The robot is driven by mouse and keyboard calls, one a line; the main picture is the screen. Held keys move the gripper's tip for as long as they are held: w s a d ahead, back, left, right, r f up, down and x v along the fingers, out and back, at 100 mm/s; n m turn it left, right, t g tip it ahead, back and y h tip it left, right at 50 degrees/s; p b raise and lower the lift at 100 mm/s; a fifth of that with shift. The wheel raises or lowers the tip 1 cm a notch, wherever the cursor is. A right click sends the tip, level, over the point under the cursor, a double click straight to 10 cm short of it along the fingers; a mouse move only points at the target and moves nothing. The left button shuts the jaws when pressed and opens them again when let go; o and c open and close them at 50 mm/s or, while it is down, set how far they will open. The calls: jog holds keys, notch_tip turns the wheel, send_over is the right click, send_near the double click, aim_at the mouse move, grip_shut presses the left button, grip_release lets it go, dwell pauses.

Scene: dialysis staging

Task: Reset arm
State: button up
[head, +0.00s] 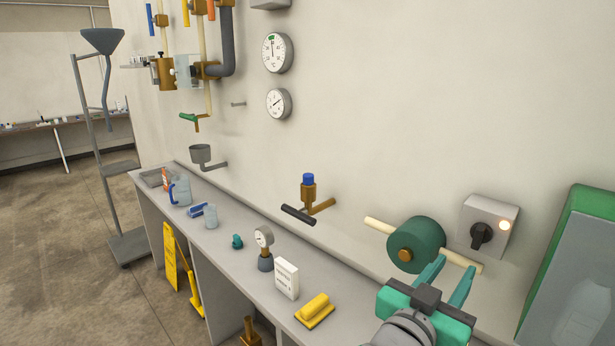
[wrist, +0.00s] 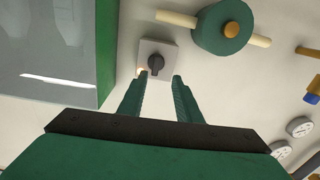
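My gripper (head: 448,282) is at the lower right of the head view, with its two green fingers apart and nothing between them. In the wrist view my gripper (wrist: 160,80) also shows its fingers spread and empty. Beyond the fingertips is a grey switch box (head: 487,227) with a black rotary knob (head: 481,237) and a lit lamp (head: 505,225). The knob also shows in the wrist view (wrist: 155,63), between the fingertips in the picture, and the fingers look apart from it.
A green pump (head: 416,244) on a cream pipe is on the wall left of the switch box. A green-framed cabinet (head: 575,270) stands at the right.

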jog(key=w+a+f+n+t+y, duration=0.1)
jog(key=a+f+n+t+y, duration=0.2)
jog(key=f, duration=0.5)
jog(key=w+a+f+n+t+y, duration=0.1)
jog(key=a+f+n, duration=0.2)
jog(key=a+f, duration=0.35)
jog(key=s+a+f+n+y, duration=0.2)
jog(key=s+a+f, duration=0.15)
jog(key=f, duration=0.35)
jog(key=s+a+f+n+y, duration=0.2)
jog(key=s+a+f+y, duration=0.15)
jog(key=f, duration=0.45)
jog(key=s+a+f+y, duration=0.3)
jog(key=s+a+f, duration=0.5)
jog(key=s, duration=0.4)
jog(key=s+a+f+y, duration=0.1)
jog(key=s+a, duration=0.2)
jog(key=s, duration=1.1)
jog(key=shift+a+f+m, duration=0.35)
jog(key=shift+a+m, duration=0.05)
